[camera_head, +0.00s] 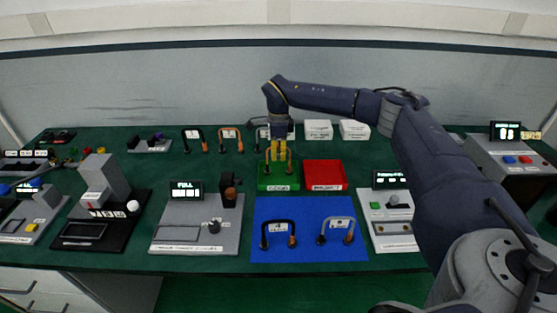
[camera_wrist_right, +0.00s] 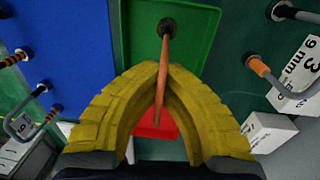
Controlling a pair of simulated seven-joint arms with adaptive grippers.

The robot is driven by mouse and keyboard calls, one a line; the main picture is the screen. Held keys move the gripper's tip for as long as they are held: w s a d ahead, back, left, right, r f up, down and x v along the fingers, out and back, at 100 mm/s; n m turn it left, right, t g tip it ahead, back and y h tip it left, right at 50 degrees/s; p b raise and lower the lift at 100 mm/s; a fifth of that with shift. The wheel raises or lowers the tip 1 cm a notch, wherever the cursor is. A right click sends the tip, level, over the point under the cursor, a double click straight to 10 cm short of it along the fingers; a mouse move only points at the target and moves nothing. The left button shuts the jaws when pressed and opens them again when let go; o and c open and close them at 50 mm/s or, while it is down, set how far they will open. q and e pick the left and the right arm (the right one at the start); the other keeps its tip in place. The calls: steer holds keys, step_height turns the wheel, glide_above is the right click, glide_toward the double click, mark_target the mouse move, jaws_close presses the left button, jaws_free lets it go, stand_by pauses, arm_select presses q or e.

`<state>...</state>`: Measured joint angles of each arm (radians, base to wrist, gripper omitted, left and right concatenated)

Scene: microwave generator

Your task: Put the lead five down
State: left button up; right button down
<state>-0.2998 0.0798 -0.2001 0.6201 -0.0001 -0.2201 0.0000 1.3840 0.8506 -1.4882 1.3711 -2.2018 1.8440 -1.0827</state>
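My right gripper (camera_head: 278,151) points down over the green tray (camera_head: 278,188), left of the red tray (camera_head: 325,175). Its yellow fingers (camera_wrist_right: 160,85) are closed around an orange lead (camera_wrist_right: 165,55), taken to be lead five, whose number I cannot read. In the head view the lead (camera_head: 289,161) arches upright at the green tray, its ends at or just above the tray floor; I cannot tell whether they touch. The green tray (camera_wrist_right: 192,45) and red tray (camera_wrist_right: 152,124) also show in the wrist view. My left gripper is not in view.
The blue mat (camera_head: 310,211) in front bears a black lead (camera_head: 278,224) and a grey lead (camera_head: 338,222). More leads (camera_head: 231,131) and white boxes (camera_head: 318,130) stand behind the trays. Instruments stand left (camera_head: 202,222) and right (camera_head: 388,218) of the mat.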

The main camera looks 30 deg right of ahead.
steer(key=shift+f, duration=0.8)
steer(key=shift+f, duration=0.2)
steer(key=c, duration=1.6)
jaws_free()
steer(key=shift+r, duration=0.1)
step_height(320, 180, up, 12)
steer(key=shift+w+d, duration=0.2)
steer(key=shift+w, duration=0.2)
steer(key=shift+r, duration=0.1)
